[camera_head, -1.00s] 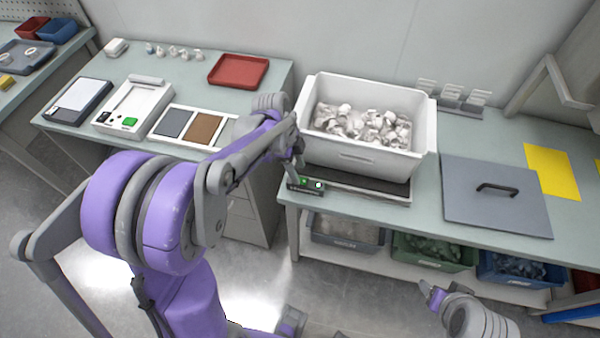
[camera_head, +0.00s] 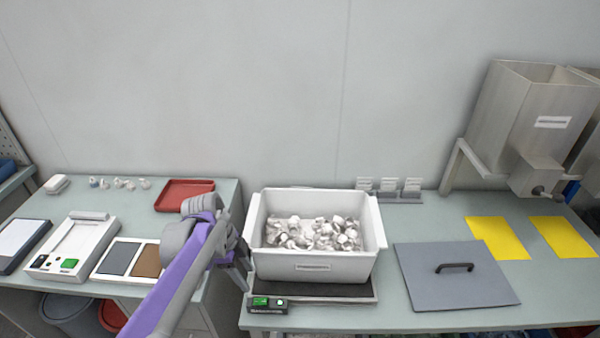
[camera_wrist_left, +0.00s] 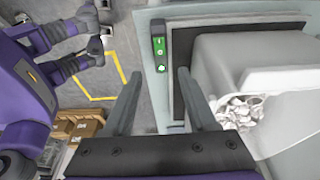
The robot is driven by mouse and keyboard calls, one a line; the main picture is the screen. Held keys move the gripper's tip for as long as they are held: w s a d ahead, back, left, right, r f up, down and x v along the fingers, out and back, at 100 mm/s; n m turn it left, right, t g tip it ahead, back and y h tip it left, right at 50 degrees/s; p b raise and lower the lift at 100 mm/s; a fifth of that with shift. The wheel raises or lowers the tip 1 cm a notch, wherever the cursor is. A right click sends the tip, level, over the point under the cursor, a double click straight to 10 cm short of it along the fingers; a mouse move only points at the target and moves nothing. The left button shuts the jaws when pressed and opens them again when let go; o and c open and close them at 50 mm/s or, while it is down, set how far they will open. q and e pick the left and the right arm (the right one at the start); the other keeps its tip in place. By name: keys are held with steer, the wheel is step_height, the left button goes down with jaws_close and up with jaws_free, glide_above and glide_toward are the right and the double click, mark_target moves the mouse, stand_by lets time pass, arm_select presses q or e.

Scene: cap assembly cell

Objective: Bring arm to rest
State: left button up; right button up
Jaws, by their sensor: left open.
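My left arm rises from the bottom of the head view. Its gripper (camera_head: 242,268) is beside the left front corner of the white bin (camera_head: 318,268). In the left wrist view its two fingers (camera_wrist_left: 160,92) are spread apart with nothing between them. The bin, which holds many pale caps (camera_head: 310,234), stands on a dark scale platform (camera_head: 345,291), and the fingers look clear of it. The scale's green-lit display (camera_wrist_left: 159,54) lies beyond the fingertips in the wrist view. My right gripper cannot be made out in either current view.
A grey lid (camera_head: 445,285) with a black handle lies right of the bin. Yellow sheets (camera_head: 497,238) lie behind it. A red tray (camera_head: 183,195) and a white device (camera_head: 75,250) are on the left table. A metal hopper (camera_head: 520,115) stands at the back right.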

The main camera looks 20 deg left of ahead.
arm_select(q)
steer(key=s+d+n+t+y, duration=0.1)
steer(key=s+d+n+t, duration=0.1)
steer(key=s+d+n, duration=0.2)
steer(key=s+d+f+n+t+y, duration=0.1)
steer(key=s+d+n, duration=0.3)
steer(key=s+n, duration=0.7)
steer(key=shift+d+t+y, duration=0.25)
steer(key=shift+t+y, duration=0.25)
steer(key=shift+t, duration=0.4)
steer(key=shift+s, duration=0.1)
stand_by(3.9)
